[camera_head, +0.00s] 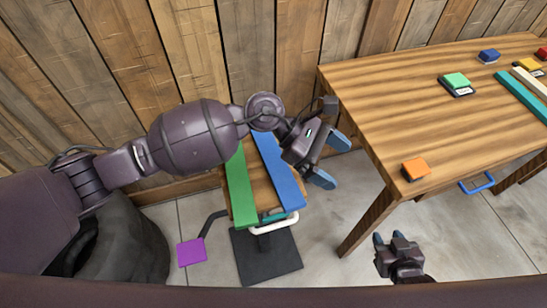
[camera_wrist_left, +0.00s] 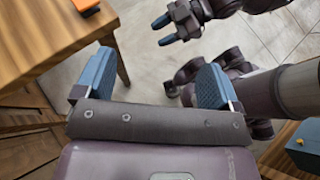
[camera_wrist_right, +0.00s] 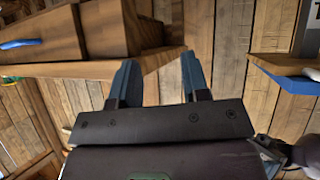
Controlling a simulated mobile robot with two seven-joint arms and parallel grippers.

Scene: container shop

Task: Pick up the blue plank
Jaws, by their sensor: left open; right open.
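The blue plank (camera_head: 277,168) lies lengthwise beside a green plank (camera_head: 240,187) on a small wooden stand, in the head view. My left arm crosses over the far end of both planks. My left gripper (camera_head: 328,160) is open and empty, just right of the blue plank's far part and apart from it. Its blue fingers also show in the left wrist view (camera_wrist_left: 150,85). My right gripper (camera_head: 390,239) is open and empty at the lower right, below the table. Its fingers also show in the right wrist view (camera_wrist_right: 157,80).
A wooden table (camera_head: 400,115) stands at the right with an orange block (camera_head: 415,169) on its near corner and several coloured blocks farther back. A white handle (camera_head: 274,225) is on the stand's front. A purple square (camera_head: 191,252) sits at its left. A plank wall stands behind.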

